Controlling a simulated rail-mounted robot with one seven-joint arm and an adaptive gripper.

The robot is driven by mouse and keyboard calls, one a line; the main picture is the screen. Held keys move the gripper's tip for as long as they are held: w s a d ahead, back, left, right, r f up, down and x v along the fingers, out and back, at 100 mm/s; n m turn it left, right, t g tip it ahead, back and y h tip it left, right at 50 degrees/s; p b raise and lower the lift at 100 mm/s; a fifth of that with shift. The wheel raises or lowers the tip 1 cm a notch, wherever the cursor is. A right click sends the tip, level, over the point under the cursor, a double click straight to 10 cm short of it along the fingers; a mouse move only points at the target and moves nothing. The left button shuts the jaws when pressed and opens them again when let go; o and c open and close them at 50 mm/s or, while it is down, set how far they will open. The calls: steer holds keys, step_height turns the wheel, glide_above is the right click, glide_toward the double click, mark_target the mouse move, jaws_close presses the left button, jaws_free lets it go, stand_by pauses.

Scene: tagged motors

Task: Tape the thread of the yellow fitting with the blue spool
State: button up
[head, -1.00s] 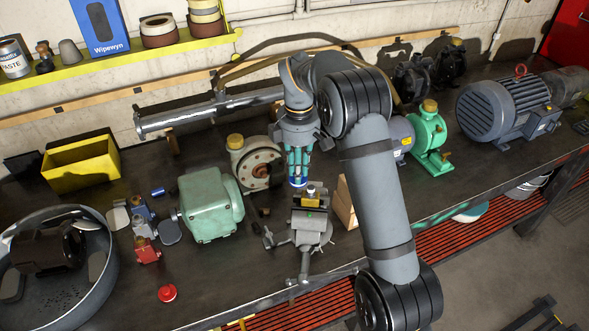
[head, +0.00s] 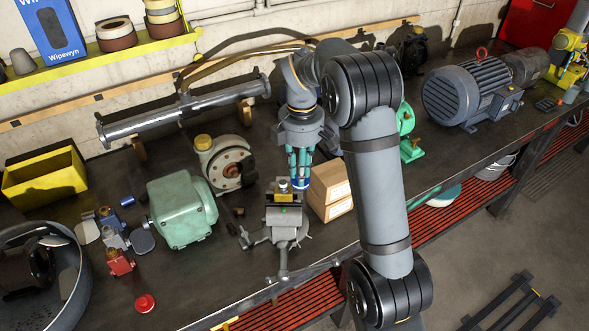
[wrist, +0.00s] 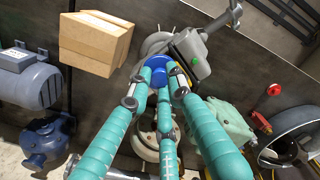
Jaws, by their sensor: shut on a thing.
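The yellow fitting (head: 283,189) stands upright in the grey vise (head: 285,218), with a light metal thread on top. My gripper (head: 300,180), with teal fingers, is shut on the blue spool (head: 301,185). The spool is just right of the fitting in the head view, at about the height of its thread; I cannot tell whether they touch. In the wrist view, the blue spool (wrist: 158,62) sits between my fingertips, beside the vise (wrist: 195,62). The fitting cannot be clearly made out there.
Cardboard boxes (head: 330,190) stand close right of the vise. A pale green motor housing (head: 182,208) and a flanged pump (head: 226,163) stand to the left and behind. A red knob (head: 145,303) lies near the front edge. A small blue cylinder (head: 127,201) lies at left.

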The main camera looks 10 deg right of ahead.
steer(key=s+a, duration=0.1)
steer(key=s+a+b, duration=0.1)
steer(key=s, duration=0.2)
steer(key=shift+s+a+f+b, duration=0.1)
steer(key=shift+s+a+b, duration=0.2)
steer(key=shift+a+b, duration=0.1)
steer(key=a, duration=0.1)
steer(key=a+p, duration=0.1)
steer(key=a, duration=0.2)
steer(key=shift+w+a, duration=0.2)
steer(key=shift+w, duration=0.05)
steer(key=w+a+r+p, duration=0.1)
steer(key=w+r+p, duration=0.4)
steer(key=p, duration=0.4)
steer(key=shift+w+a+r, duration=0.3)
steer(key=shift+w+r, duration=0.1)
steer(key=shift+r, duration=0.2)
